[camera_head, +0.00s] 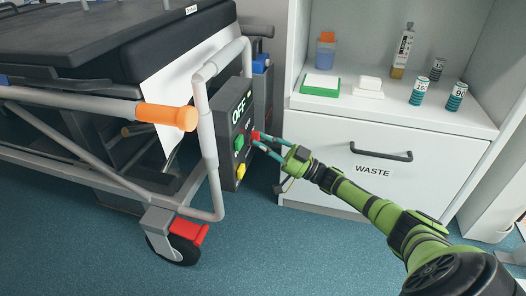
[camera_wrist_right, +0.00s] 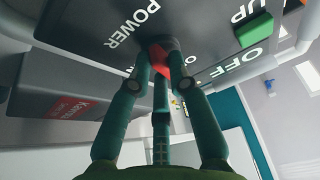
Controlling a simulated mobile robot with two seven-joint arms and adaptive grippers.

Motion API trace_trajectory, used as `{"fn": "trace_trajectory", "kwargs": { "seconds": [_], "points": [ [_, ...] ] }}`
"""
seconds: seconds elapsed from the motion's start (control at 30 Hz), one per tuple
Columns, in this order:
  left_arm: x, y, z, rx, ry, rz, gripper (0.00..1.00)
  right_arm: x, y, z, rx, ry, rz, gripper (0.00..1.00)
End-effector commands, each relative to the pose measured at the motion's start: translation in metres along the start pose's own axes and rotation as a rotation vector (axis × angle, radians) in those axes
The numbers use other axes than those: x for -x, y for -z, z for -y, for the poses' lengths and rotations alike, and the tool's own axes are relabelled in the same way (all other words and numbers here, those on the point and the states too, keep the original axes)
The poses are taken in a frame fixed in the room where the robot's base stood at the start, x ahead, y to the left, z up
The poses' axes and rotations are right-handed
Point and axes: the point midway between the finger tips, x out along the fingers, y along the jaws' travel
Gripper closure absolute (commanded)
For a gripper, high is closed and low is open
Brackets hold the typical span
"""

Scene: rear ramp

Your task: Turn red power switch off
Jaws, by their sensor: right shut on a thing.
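The red power switch (camera_head: 255,135) sits on the dark control panel (camera_head: 229,112) at the end of the stretcher. In the wrist view the red switch (camera_wrist_right: 158,52) is between my fingertips, by the words POWER and OFF, and partly hidden by them. My right gripper (camera_head: 259,139) is shut on the red switch; its green fingers (camera_wrist_right: 160,62) touch it from both sides. Which position the switch is in, I cannot tell. My left gripper is not in view.
A green button (camera_head: 239,142) and a yellow button (camera_head: 241,171) are close by on the panel. The stretcher's grey rail (camera_head: 208,130) and orange handle (camera_head: 167,116) stand to the left. The white WASTE drawer (camera_head: 330,150) is behind my right gripper.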

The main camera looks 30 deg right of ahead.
Motion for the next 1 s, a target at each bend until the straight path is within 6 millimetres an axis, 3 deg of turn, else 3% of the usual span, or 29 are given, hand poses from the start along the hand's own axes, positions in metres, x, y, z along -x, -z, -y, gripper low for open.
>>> {"fn": "trace_trajectory", "kwargs": {
  "seconds": [0.3,0.87,0.9,0.93,1.0],
  "points": [
    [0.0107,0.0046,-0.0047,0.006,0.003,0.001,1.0,-0.002,0.0069,-0.0045,0.125,0.043,-0.014,1.0],
    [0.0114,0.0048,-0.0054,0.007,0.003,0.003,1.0,-0.0029,0.0085,-0.004,0.151,0.054,-0.014,1.0],
    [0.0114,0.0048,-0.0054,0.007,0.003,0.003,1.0,-0.0029,0.0086,-0.004,0.151,0.054,-0.014,0.72],
    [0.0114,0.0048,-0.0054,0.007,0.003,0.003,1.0,-0.0029,0.0085,-0.0039,0.151,0.054,-0.014,0.6],
    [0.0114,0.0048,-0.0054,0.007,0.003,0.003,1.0,-0.0028,0.0079,-0.0035,0.15,0.055,-0.013,0.56]
  ]
}}
